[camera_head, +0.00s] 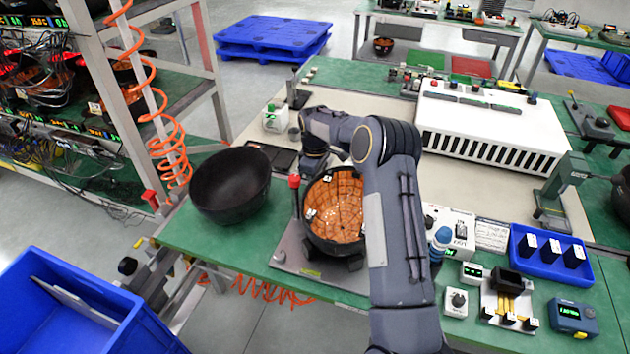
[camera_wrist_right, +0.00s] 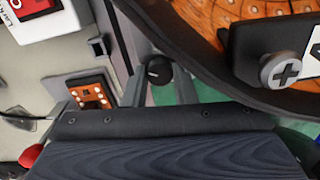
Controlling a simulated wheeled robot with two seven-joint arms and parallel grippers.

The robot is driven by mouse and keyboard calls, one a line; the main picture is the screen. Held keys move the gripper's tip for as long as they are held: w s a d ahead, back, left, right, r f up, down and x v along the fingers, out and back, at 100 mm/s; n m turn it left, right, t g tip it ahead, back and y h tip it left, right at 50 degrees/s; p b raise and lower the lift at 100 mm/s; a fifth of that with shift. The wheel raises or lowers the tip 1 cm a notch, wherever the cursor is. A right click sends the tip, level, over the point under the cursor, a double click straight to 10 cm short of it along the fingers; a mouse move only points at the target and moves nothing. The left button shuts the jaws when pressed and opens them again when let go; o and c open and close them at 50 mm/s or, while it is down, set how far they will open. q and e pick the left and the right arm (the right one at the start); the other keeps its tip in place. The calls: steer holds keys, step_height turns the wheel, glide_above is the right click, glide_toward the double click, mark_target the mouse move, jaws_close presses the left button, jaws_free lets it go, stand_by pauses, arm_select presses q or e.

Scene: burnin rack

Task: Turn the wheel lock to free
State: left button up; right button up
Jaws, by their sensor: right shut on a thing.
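The orange-tiled round bowl (camera_head: 337,205) sits in a black ring on a grey base plate (camera_head: 300,262) at the front of the bench. My right arm reaches over beside it, with my right gripper (camera_head: 316,160) pointing down behind the bowl's far edge; its fingertips are hidden there. In the right wrist view my right gripper (camera_wrist_right: 160,88) is shut on a small dark knob (camera_wrist_right: 158,70), which looks like the wheel lock. The knob is beside the bowl's black rim (camera_wrist_right: 195,45). Its marking is too small to read. My left gripper is not in view.
A red-topped lever (camera_head: 294,182) stands left of the tiled bowl. A black bowl (camera_head: 230,185) stands further left. A blue tray (camera_head: 550,255) and small devices lie at the right. A white slotted case (camera_head: 490,125) is behind.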

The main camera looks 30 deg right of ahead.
stand_by(0.5)
steer(key=o, duration=1)
steer(key=shift+r+b, duration=0.4)
steer(key=shift+r, duration=3.5)
